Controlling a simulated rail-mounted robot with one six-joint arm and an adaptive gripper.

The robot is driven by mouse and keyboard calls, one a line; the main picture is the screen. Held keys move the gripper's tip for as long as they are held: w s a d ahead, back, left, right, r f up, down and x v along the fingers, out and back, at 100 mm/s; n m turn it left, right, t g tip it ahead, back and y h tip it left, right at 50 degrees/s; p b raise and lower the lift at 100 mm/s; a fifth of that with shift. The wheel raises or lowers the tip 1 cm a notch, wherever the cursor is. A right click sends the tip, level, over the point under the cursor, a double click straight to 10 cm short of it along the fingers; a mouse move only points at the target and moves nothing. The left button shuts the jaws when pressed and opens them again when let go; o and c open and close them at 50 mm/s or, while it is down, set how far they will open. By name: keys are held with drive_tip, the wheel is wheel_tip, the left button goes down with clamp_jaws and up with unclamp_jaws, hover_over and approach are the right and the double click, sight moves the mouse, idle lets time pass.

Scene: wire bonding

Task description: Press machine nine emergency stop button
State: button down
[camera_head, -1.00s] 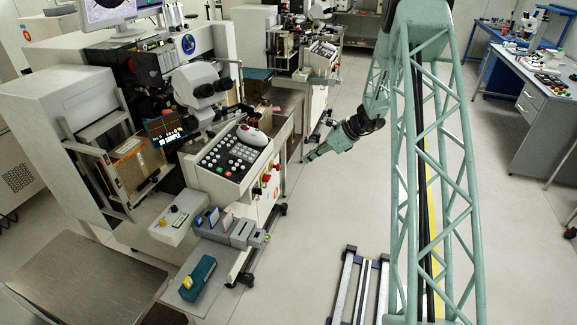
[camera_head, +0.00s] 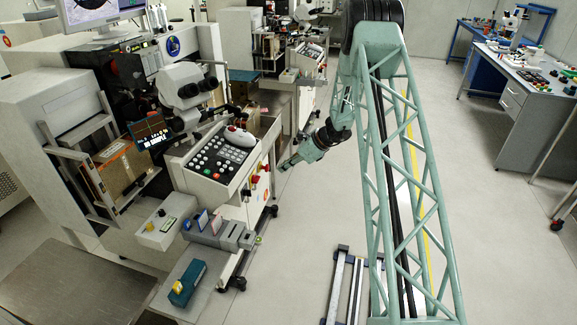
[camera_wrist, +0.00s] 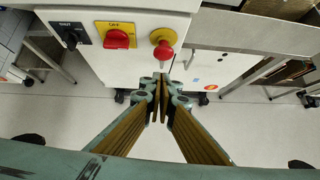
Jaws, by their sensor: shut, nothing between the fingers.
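The emergency stop button (camera_wrist: 163,49) is a red mushroom head on a round yellow base, on the machine's white front panel. In the head view the same button (camera_head: 266,167) is a small red spot below the keypad console. My gripper (camera_wrist: 160,82) is shut and empty. Its fingertips appear just below the button in the wrist view, pointing towards the panel. In the head view my gripper (camera_head: 285,166) is just right of the button, with a small gap seeming to remain. Contact is not visible.
Left of the button are a red rotary switch (camera_wrist: 116,39) on a yellow plate and a black knob (camera_wrist: 72,36). The keypad console (camera_head: 217,158) juts out above the panel. A metal-topped table (camera_wrist: 255,33) adjoins on the right. The floor in front is clear.

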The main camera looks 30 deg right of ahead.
sight(265, 167)
drive_tip(key=w+a, duration=0.1)
drive_tip(key=w, duration=0.1)
drive_tip(key=w+a, duration=0.1)
drive_tip(key=shift+w+a+f+b, duration=0.2)
drive_tip(key=shift+a+f+b, duration=0.1)
drive_tip(key=shift+a, duration=0.05)
